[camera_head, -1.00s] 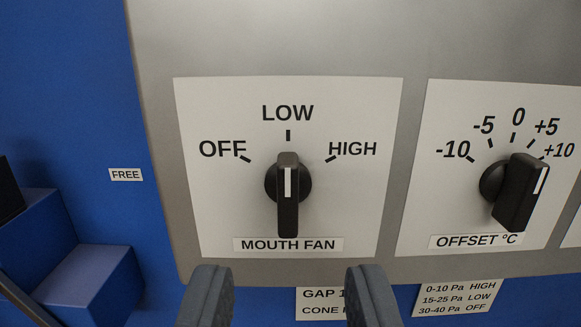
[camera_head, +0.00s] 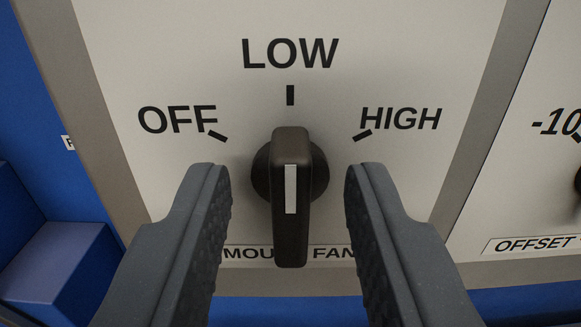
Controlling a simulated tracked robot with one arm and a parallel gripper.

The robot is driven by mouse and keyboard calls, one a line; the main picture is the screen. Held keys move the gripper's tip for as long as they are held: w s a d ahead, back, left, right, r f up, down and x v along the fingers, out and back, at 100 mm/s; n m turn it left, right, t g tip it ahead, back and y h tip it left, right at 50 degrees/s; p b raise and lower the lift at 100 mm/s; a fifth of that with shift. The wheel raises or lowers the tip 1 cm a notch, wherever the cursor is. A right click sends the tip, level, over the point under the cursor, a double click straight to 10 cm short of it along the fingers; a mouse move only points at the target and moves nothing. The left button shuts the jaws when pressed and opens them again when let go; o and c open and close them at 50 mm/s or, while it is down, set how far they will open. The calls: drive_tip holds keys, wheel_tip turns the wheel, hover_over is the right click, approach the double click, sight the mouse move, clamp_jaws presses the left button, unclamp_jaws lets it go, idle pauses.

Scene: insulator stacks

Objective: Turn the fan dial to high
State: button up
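The black fan dial (camera_head: 291,225) sits on a white plate (camera_head: 400,60) with the marks OFF, LOW and HIGH. Its white pointer line stands vertical, in line with the LOW mark (camera_head: 290,95). The HIGH mark (camera_head: 362,135) is to the upper right of the dial and the OFF mark (camera_head: 217,136) to the upper left. My gripper (camera_head: 289,190) is open, with one finger on each side of the dial's handle and a visible gap on both sides. The fingers hide part of the MOUTH FAN label (camera_head: 250,253).
A blue wall (camera_head: 50,110) and a blue block (camera_head: 55,262) lie to the left of the grey panel (camera_head: 125,200).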

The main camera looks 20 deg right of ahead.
drive_tip(key=shift+w+d+r, duration=0.1)
drive_tip(key=shift+w+d, duration=0.1)
drive_tip(key=shift+w, duration=0.1)
drive_tip(key=shift+c, duration=0.3)
